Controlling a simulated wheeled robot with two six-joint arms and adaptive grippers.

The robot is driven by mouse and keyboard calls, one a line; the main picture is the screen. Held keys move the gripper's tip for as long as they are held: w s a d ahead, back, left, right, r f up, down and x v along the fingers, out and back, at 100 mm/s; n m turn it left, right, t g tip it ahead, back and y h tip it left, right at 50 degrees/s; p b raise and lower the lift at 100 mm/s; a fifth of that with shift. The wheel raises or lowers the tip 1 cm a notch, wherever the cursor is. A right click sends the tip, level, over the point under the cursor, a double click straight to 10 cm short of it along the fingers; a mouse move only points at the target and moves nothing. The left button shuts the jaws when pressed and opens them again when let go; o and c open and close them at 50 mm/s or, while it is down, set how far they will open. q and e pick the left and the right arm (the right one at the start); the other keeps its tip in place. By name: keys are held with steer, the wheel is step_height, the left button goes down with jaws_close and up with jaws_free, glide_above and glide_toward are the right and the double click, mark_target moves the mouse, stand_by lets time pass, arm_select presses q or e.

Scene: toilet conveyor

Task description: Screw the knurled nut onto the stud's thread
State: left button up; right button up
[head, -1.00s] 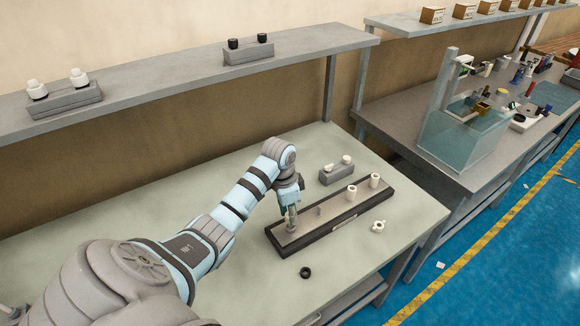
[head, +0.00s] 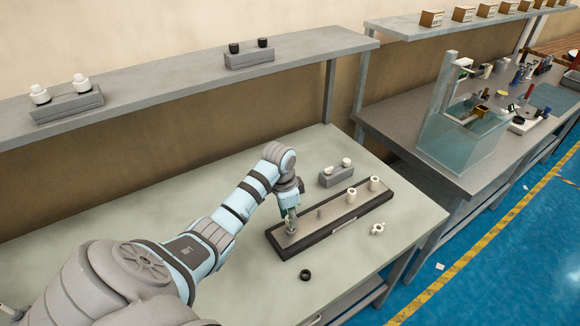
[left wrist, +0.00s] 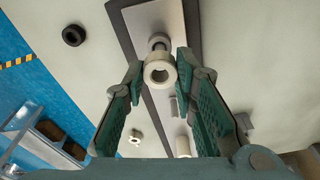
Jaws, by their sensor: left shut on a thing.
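My left gripper (head: 291,226) is low over the near left end of the dark-edged base plate (head: 335,227). In the left wrist view its two fingertips (left wrist: 160,75) are shut on a pale, round, hollow nut (left wrist: 160,71). A short round stud (left wrist: 158,42) on the plate shows just beyond the nut. The nut seems close to it or over it, but I cannot tell whether the threads meet. In the head view the fingers hide the nut and this stud. My right gripper is not in view.
Two white cylinders (head: 352,192) (head: 375,183) and a small grey post (head: 320,213) stand on the plate. A black ring (head: 305,274) and a white lobed nut (head: 377,229) lie in front. A grey block (head: 336,177) with white pieces stands behind. The table's left is clear.

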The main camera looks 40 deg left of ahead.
mark_target(287, 219)
arm_select(q)
steer(key=shift+f+b, duration=0.45)
steer(key=shift+f, duration=1)
steer(key=o, duration=0.9)
steer(key=r, duration=0.7)
steer(key=shift+s+a+r, duration=0.2)
steer(key=shift+s, duration=0.2)
